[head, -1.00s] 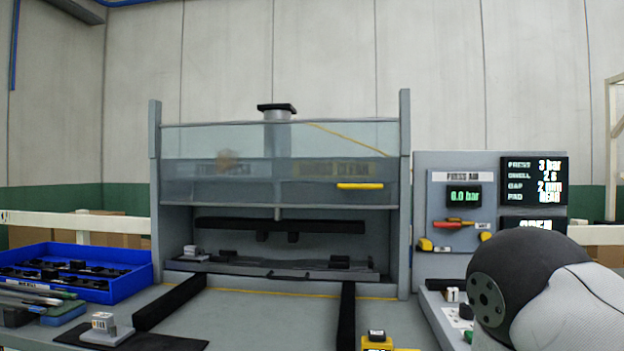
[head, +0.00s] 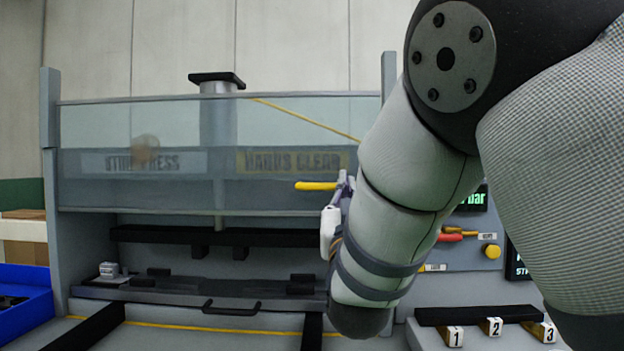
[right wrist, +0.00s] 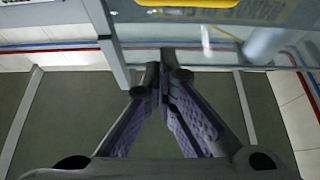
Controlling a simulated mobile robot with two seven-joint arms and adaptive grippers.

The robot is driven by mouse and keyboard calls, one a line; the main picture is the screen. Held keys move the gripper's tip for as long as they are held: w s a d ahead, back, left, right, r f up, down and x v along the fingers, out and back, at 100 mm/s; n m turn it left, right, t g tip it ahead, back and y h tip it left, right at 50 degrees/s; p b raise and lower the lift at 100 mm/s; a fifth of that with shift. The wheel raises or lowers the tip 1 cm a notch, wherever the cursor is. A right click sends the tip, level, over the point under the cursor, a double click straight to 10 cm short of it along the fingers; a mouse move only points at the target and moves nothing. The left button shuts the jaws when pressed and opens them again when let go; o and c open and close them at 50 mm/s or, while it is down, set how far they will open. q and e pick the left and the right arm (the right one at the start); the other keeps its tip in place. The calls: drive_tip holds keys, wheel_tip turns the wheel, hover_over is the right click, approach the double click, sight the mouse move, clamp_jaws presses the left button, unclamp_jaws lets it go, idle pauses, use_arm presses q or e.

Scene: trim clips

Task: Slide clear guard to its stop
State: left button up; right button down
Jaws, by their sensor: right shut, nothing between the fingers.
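The clear guard (head: 100,180) is a see-through panel across the front of the press, with its lower edge above the press opening. Its yellow handle (head: 316,186) sticks out at the lower right of the panel. My right gripper (head: 345,183) is at the right end of the handle in the head view, partly hidden by my forearm. In the right wrist view its fingers (right wrist: 163,68) are together and empty, and the yellow handle (right wrist: 190,3) is at the top edge, apart from the fingertips. My left gripper is not in view.
Under the guard, a dark bar (head: 150,236) hangs over the press bed with a black pull handle (head: 230,307). A blue bin (head: 30,325) is at the left. Numbered blocks (head: 491,327) stand at the lower right. A control panel with a yellow button (head: 490,251) is behind my arm.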

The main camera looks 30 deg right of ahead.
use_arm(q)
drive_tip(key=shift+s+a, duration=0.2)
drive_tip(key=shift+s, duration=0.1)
use_arm(e)
drive_tip(key=w+d+r, duration=0.1)
drive_tip(key=w+d, duration=0.3)
drive_tip(key=w, duration=0.3)
drive_tip(key=shift+d+r+h, duration=0.2)
drive_tip(key=shift+r+h, duration=0.1)
drive_tip(key=shift+r, duration=0.05)
drive_tip(key=shift+f, duration=0.1)
